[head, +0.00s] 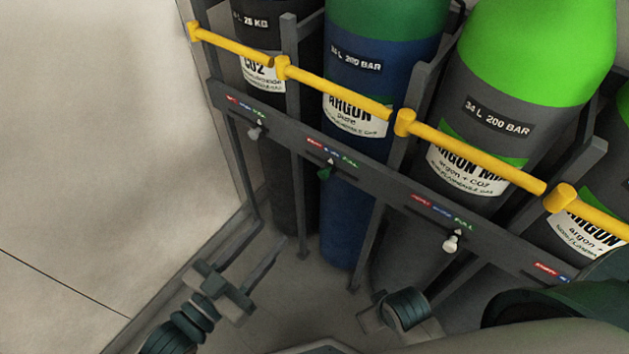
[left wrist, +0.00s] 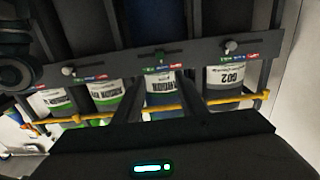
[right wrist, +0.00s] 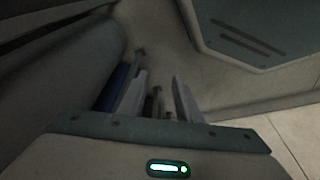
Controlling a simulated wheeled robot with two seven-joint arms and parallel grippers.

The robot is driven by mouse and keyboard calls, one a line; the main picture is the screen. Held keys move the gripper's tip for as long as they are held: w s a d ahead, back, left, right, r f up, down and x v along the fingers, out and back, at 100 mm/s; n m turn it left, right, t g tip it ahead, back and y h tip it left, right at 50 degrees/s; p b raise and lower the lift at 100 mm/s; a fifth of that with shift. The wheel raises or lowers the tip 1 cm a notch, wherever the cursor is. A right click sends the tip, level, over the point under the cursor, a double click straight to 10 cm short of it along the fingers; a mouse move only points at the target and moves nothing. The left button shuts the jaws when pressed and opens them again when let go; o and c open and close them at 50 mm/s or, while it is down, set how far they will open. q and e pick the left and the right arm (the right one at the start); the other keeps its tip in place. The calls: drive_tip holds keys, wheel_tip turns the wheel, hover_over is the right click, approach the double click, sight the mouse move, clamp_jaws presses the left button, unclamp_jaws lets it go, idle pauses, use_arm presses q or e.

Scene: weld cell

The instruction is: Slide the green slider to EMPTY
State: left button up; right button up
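The slider also shows in the left wrist view (left wrist: 158,57), where the rail appears upside down. My left gripper (head: 262,256) is low and left of the slider, apart from it, with fingers apart and nothing between them. My right gripper (right wrist: 157,95) shows in the right wrist view, open and empty, away from the rail.
Pale sliders sit on the same rail at left (head: 255,133) and right (head: 450,243). A yellow bar (head: 340,92) runs in front of the cylinders above the rail. Grey rack posts (head: 294,130) stand between cylinders. A pale wall (head: 100,130) is at left.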

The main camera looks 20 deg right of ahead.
sight(320, 175)
use_arm(q)
drive_tip(key=x, duration=1.5)
drive_tip(key=shift+w+d, duration=0.15)
drive_tip(key=shift+w, duration=0.05)
drive_tip(key=shift+w+d, duration=0.35)
drive_tip(key=shift+d, duration=0.1)
drive_tip(key=shift+w+d, duration=0.1)
drive_tip(key=shift+d, duration=0.05)
drive_tip(key=shift+c, duration=1.3)
clamp_jaws()
drive_tip(key=shift+w, duration=0.15)
drive_tip(key=w+a, duration=0.1)
drive_tip(key=w, duration=0.1)
drive_tip(key=w+a, duration=0.1)
drive_tip(key=a, duration=0.1)
drive_tip(key=shift+w+p, duration=0.35)
drive_tip(key=shift+p, duration=0.05)
use_arm(e)
drive_tip(key=x, duration=0.2)
drive_tip(key=shift+d+f, duration=0.1)
drive_tip(key=shift+f, duration=0.25)
